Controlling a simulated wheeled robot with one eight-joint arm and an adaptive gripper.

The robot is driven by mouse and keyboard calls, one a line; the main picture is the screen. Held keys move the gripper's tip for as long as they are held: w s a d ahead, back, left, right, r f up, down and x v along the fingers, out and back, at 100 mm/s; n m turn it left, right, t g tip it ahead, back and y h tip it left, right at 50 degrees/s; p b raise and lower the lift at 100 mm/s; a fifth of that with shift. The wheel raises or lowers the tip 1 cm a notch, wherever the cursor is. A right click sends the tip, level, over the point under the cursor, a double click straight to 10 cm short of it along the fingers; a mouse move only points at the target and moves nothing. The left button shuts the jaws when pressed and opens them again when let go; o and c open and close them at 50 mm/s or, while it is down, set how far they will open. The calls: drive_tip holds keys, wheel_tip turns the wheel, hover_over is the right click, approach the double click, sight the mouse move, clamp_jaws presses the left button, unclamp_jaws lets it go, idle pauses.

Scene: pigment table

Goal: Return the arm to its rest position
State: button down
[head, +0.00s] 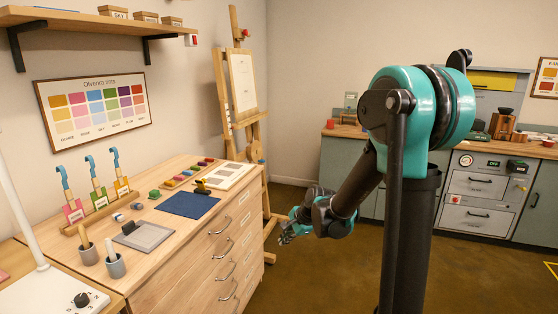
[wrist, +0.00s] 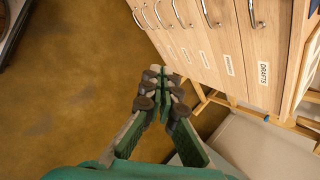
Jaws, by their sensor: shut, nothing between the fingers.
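My gripper (head: 288,236) hangs in the air in front of the wooden drawer cabinet (head: 194,262), off its right side and below the level of its top. In the wrist view my gripper (wrist: 160,82) has its fingertips together with nothing between them, above the brown floor. My teal and black arm (head: 345,190) reaches down and to the left from its column in the head view. The cabinet's drawer fronts (wrist: 225,40) with metal handles and labels show at the upper right of the wrist view.
The cabinet top holds a blue cloth (head: 188,205), a grey tray (head: 146,237), labelled colour tags (head: 98,197) and several small blocks. A wooden easel (head: 228,90) stands behind. A grey counter (head: 480,200) is at the back right. Open floor (head: 300,285) lies below the gripper.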

drive_tip(key=s+d+f+n+h, duration=0.2)
drive_tip(key=s+d+n+h, duration=0.3)
drive_tip(key=s+d+n, duration=0.8)
drive_tip(key=s+d, duration=0.4)
drive_tip(key=s, duration=0.4)
drive_tip(key=shift+s+d, duration=0.3)
drive_tip(key=shift+s, duration=0.05)
